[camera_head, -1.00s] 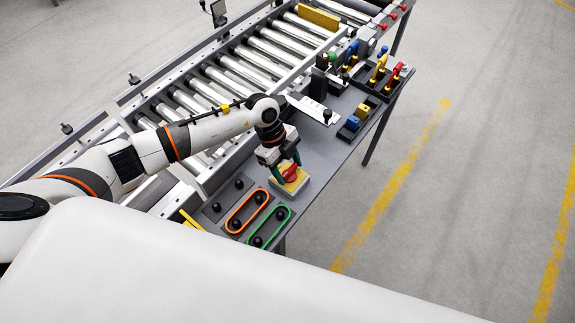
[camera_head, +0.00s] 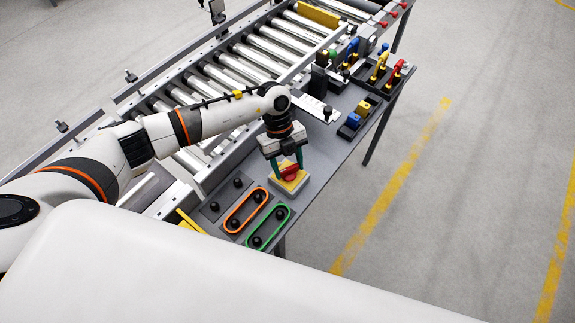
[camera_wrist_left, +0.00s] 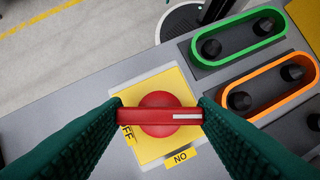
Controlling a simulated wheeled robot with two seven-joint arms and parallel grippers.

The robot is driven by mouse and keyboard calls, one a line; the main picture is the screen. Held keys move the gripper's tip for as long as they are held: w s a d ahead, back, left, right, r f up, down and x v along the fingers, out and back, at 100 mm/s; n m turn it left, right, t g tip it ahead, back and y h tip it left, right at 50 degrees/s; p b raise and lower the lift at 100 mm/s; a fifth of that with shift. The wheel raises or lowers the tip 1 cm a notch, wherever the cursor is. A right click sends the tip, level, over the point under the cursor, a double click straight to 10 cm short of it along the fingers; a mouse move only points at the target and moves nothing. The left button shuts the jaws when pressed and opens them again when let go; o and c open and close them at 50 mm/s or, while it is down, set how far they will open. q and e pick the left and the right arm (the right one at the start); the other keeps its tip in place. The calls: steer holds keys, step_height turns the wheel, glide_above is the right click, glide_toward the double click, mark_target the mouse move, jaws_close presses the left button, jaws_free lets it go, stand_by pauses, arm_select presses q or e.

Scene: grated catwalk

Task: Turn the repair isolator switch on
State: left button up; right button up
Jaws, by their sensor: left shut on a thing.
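The isolator switch is a yellow plate on a pale box (camera_head: 287,185) on the grey table, with a red rotary handle (camera_head: 290,173). In the left wrist view the red handle (camera_wrist_left: 160,115) lies straight across the picture, its white mark at the right end. The yellow plate (camera_wrist_left: 150,83) has an OFF label (camera_wrist_left: 127,136) by the handle's left end and an ON label (camera_wrist_left: 180,157), upside down, below. My left gripper (camera_head: 287,166) is shut on the handle, one green finger at each end. My right gripper is not in view.
Next to the switch is a panel with black knobs in an orange ring (camera_head: 229,227) and a green ring (camera_head: 251,239). A roller conveyor (camera_head: 225,75) runs behind. Blue and yellow blocks (camera_head: 354,121) and colored levers (camera_head: 380,67) stand farther along the table.

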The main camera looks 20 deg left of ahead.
arm_select(q)
steer(key=m+y+b, duration=0.1)
steer(key=m, duration=0.2)
steer(key=shift+w+d+f+g, duration=0.1)
steer(key=shift+g, duration=0.2)
steer(key=m+y+b, duration=0.1)
steer(key=m+b, duration=0.1)
steer(key=m, duration=0.1)
steer(key=shift+d+m+g+b, duration=0.1)
steer(key=shift+m+g+b, duration=0.2)
steer(key=shift+b, duration=0.1)
steer(key=m+y+b, duration=0.1)
steer(key=m+b, duration=0.1)
steer(key=m, duration=0.2)
steer(key=shift+d+y+b, duration=0.1)
steer(key=shift+y+b, duration=0.3)
steer(key=shift+m+y+b, duration=0.4)
steer(key=shift+m+b, duration=0.25)
steer(key=shift+m, duration=0.45)
steer(key=o, duration=1)
